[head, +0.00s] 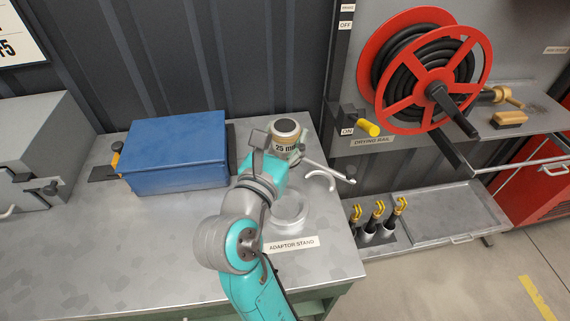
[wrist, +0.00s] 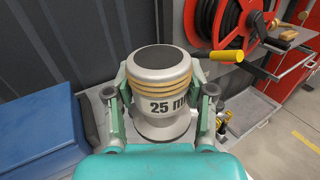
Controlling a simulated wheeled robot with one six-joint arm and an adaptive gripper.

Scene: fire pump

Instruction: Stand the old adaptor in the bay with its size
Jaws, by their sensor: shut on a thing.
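The adaptor (head: 284,133) is a grey metal piece with a dark top, tan ridges and a "25 mm" marking. It stands upright at the back of the bench, and it fills the middle of the wrist view (wrist: 162,82). My gripper (wrist: 160,100) is shut on it, with one finger on each side. The adaptor stand (head: 290,222) carries an "ADAPTOR STAND" label at the bench's front right. A round grey bay shows there, partly behind my arm. Bay size markings cannot be read. Whether the adaptor's base touches the bench is hidden.
A blue box (head: 175,152) sits left of my gripper. Bare bench (head: 110,250) lies at front left.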

